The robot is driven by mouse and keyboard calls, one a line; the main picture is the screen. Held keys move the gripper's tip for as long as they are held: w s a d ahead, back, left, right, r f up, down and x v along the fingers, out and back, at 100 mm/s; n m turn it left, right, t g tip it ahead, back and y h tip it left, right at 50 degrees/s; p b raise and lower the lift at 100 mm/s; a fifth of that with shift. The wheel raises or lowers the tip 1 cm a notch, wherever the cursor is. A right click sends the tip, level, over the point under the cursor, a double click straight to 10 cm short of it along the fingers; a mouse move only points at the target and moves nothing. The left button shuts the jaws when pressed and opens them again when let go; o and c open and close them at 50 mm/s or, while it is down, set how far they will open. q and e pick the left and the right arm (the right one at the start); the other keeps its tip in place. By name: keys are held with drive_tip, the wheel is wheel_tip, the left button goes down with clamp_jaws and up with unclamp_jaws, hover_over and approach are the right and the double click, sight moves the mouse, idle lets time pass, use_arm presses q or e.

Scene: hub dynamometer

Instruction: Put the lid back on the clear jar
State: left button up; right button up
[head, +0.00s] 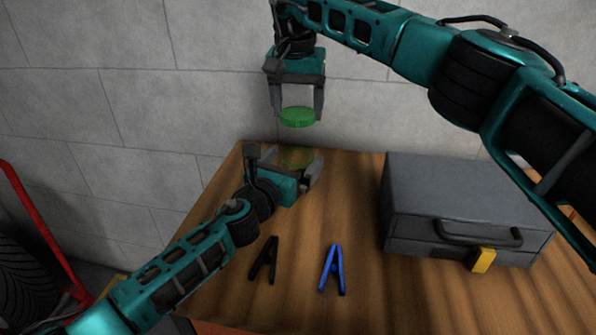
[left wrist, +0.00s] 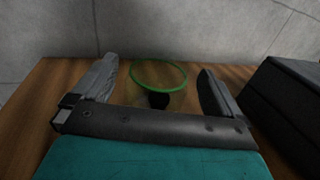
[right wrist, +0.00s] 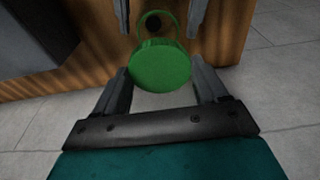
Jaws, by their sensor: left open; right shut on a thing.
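The green lid (head: 297,117) is round and ribbed. My right gripper (head: 296,119) is shut on it and holds it level in the air, above the jar. The lid also shows between the fingers in the right wrist view (right wrist: 160,66). The clear jar (head: 296,154) stands near the table's back edge, its top open. Its green-tinted rim shows in the left wrist view (left wrist: 158,74) and beyond the lid in the right wrist view (right wrist: 147,22). My left gripper (head: 292,166) is open, with its fingers on either side of the jar; contact is unclear.
A grey case (head: 455,200) with a yellow latch (head: 483,260) stands at the right. A black clamp (head: 264,260) and a blue clamp (head: 331,270) lie at the front. A dark thing (left wrist: 158,100) shows in or through the jar. A wall rises behind the table.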

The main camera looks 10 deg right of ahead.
use_arm(q)
drive_tip(key=shift+x, duration=1.5)
drive_tip(key=c, duration=1.5)
drive_tip(key=shift+o, duration=0.2)
use_arm(e)
drive_tip(key=shift+f, duration=2.5)
drive_tip(key=shift+f, duration=0.85)
drive_tip(key=shift+f, duration=0.15)
use_arm(q)
drive_tip(key=shift+s, duration=0.1)
use_arm(e)
drive_tip(key=shift+s+f, duration=0.1)
drive_tip(key=shift+f, duration=0.2)
